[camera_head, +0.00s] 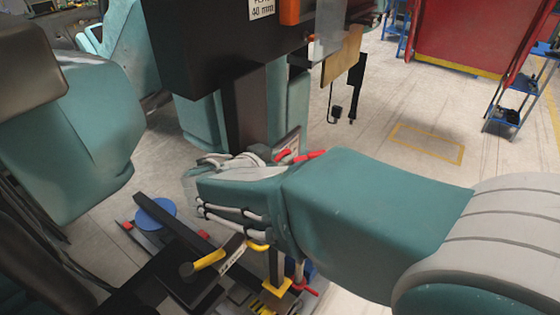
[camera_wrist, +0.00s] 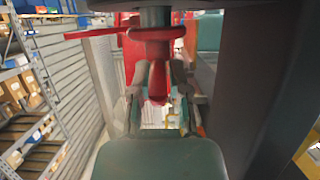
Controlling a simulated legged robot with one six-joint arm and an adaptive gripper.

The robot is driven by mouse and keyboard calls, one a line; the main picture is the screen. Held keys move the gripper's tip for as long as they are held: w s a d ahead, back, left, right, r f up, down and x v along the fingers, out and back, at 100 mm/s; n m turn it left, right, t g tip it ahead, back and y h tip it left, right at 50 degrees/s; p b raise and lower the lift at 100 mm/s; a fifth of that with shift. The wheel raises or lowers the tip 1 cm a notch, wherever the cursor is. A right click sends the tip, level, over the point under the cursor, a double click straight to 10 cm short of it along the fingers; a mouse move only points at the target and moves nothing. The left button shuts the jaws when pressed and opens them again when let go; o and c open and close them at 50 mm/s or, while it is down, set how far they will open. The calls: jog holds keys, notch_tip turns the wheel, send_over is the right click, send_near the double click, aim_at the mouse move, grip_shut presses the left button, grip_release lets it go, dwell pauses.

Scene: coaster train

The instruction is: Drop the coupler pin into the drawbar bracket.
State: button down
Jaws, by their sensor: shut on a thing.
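In the wrist view my gripper (camera_wrist: 157,78) is shut on a red upright piece (camera_wrist: 157,90), which I take for the coupler pin. A red crossbar at its top reaches out to the left. In the head view my teal arm comes in from the right, and the fingers are not clear there. Red bar ends (camera_head: 302,155) show just behind the arm; I cannot tell whether they belong to the pin. A dark beam (camera_head: 178,223) with a yellow-ended lever (camera_head: 210,259) lies at the lower left. A yellow-footed part (camera_head: 277,287) stands below the arm. I cannot identify the drawbar bracket for certain.
Teal seats (camera_head: 85,105) stand at the left. A dark post (camera_head: 246,112) under a dark housing rises close behind my arm. A blue disc (camera_head: 155,211) lies at the lower left. Shelving (camera_wrist: 22,90) lines the wrist view's left. Open floor (camera_head: 370,160) spreads at the right.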

notch_tip(320, 180, up, 11)
jog(key=shift+r, duration=0.2)
dwell(2.1)
jog(key=shift+d, duration=0.1)
dwell(0.7)
